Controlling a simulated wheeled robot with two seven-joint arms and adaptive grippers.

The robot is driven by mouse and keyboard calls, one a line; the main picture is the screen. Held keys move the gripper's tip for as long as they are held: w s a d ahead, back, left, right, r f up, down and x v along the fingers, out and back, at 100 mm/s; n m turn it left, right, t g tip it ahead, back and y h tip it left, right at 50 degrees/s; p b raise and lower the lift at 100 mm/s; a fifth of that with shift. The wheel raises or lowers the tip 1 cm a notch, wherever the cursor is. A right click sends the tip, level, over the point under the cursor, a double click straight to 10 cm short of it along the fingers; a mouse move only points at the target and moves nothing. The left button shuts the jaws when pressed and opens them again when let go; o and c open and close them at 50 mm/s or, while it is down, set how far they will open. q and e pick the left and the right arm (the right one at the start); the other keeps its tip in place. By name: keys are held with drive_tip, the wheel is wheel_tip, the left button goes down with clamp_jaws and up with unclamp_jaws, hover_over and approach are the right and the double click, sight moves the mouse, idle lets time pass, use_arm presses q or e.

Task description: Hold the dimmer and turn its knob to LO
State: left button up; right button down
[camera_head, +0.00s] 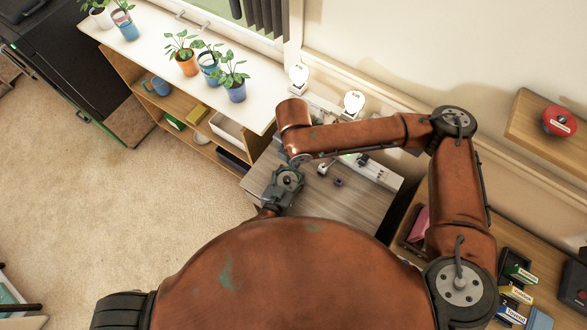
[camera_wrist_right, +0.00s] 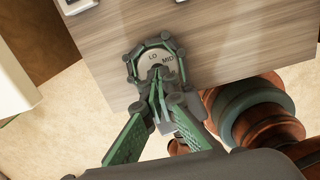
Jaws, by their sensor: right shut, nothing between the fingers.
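The dimmer shows in the right wrist view as a grey rounded plate (camera_wrist_right: 153,58) with the words LO and MID. Grey-green finger links of my left gripper (camera_wrist_right: 152,44) lie along both sides of it. My right gripper (camera_wrist_right: 158,78) is shut, with its fingertips at the lower middle of the plate, over the knob area. The knob and its pointer are hidden by the fingertips. In the head view my right gripper (camera_head: 284,188) points down at the left edge of the wooden table (camera_head: 357,208). The dimmer cannot be made out there.
Two white lamps (camera_head: 298,76) (camera_head: 354,102) stand behind the table. A small purple object (camera_head: 338,182) lies on it. A white shelf (camera_head: 262,100) with potted plants is at the upper left. A shelf with a red round object (camera_head: 559,121) is at the right.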

sight(288, 175)
drive_tip(key=shift+n, duration=0.3)
drive_tip(key=shift+f, duration=3.55)
drive_tip(key=shift+s+a, duration=0.15)
drive_tip(key=shift+a, duration=0.1)
drive_tip(key=shift+w+a, duration=0.35)
drive_tip(key=shift+w, duration=0.05)
drive_tip(key=shift+w+a, duration=0.2)
drive_tip(key=shift+a, duration=0.05)
drive_tip(key=shift+a, duration=0.15)
drive_tip(key=shift+w, duration=0.15)
